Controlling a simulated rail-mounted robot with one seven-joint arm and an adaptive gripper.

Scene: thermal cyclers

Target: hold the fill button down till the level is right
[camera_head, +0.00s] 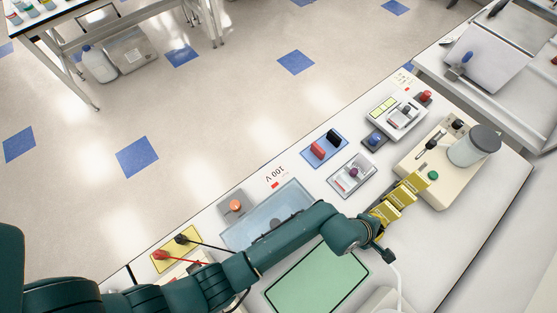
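My gripper (414,183) has yellow fingers and points up and right over the bench. Its tips appear just left of a round green button (433,175) on a cream machine (440,190). I cannot tell whether they touch the machine or hover above it. The fingers look close together, but their gap is not clear from here. A grey-capped pale vessel (474,148) stands on the same machine; no level inside it can be read. An orange button (235,206) sits on a grey plate beside a pale blue basin (262,222). No label shows which button is for filling.
Left of the gripper are a purple-knobbed box (352,176), a blue panel with red and black knobs (325,147), and a small cream instrument (396,117). A green mat (317,282) lies below my arm.

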